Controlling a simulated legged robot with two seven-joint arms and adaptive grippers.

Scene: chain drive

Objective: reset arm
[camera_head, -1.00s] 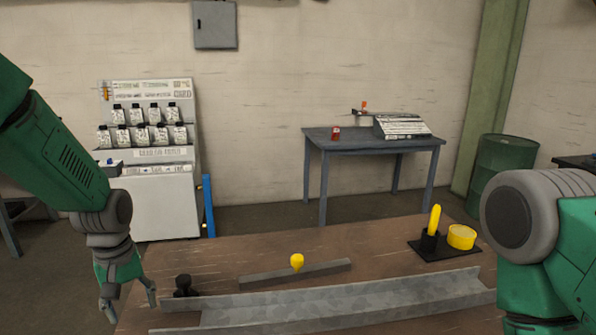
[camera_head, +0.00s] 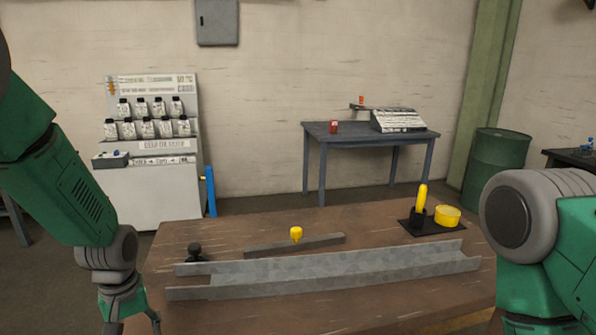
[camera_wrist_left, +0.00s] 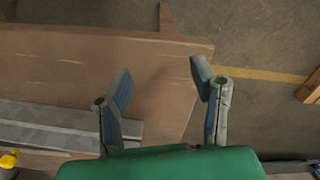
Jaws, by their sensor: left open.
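My left gripper (camera_wrist_left: 160,74) is open and empty in the left wrist view, its two blue-grey fingers spread over the end of the brown table (camera_wrist_left: 60,62). In the head view the left gripper (camera_head: 131,326) hangs at the bottom left beside the table's left end, its fingertips cut off by the frame edge. It touches nothing that I can see. My right arm (camera_head: 535,240) shows at the right edge of the head view; its gripper is out of frame.
On the table lie a long grey channel (camera_head: 330,273), a grey bar (camera_head: 325,240) with a yellow knob (camera_head: 296,234), a black knob (camera_head: 194,251) and a black tray (camera_head: 432,229) holding yellow items. A bottle rack cabinet (camera_head: 150,195) and blue-grey table (camera_head: 372,142) stand behind.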

